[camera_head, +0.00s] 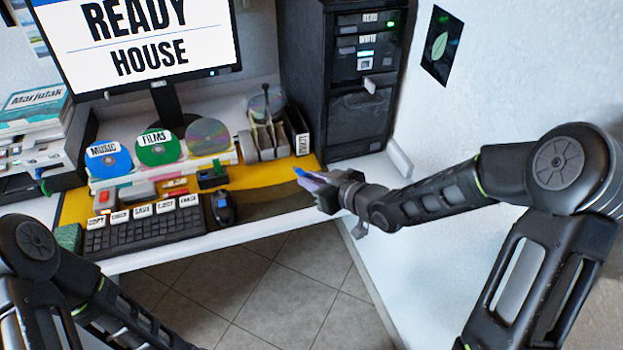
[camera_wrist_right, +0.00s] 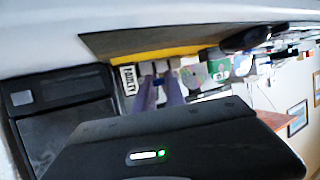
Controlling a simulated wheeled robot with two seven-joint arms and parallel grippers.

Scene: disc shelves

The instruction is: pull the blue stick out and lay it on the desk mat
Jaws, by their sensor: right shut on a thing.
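The blue stick (camera_head: 300,172) is at the tips of my right gripper (camera_head: 308,181), which is shut on it. It also shows in the right wrist view (camera_wrist_right: 160,81) as a small blue piece between the two pale fingers (camera_wrist_right: 161,90). The fingers cover much of the stick. The gripper is in front of the computer tower and apart from it, near the right end of the desk mat (camera_head: 262,175), a yellow and dark sheet. I cannot tell the exact height above it. My left arm shows at the lower left, but its gripper does not.
The black tower (camera_head: 349,140) stands at the back right, with a pale piece (camera_head: 369,86) sticking out of its front. A keyboard (camera_head: 143,231) and mouse (camera_head: 223,208) are at the front. Discs (camera_head: 158,148) and a pen holder (camera_head: 266,145) stand behind. The mat's right part looks clear.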

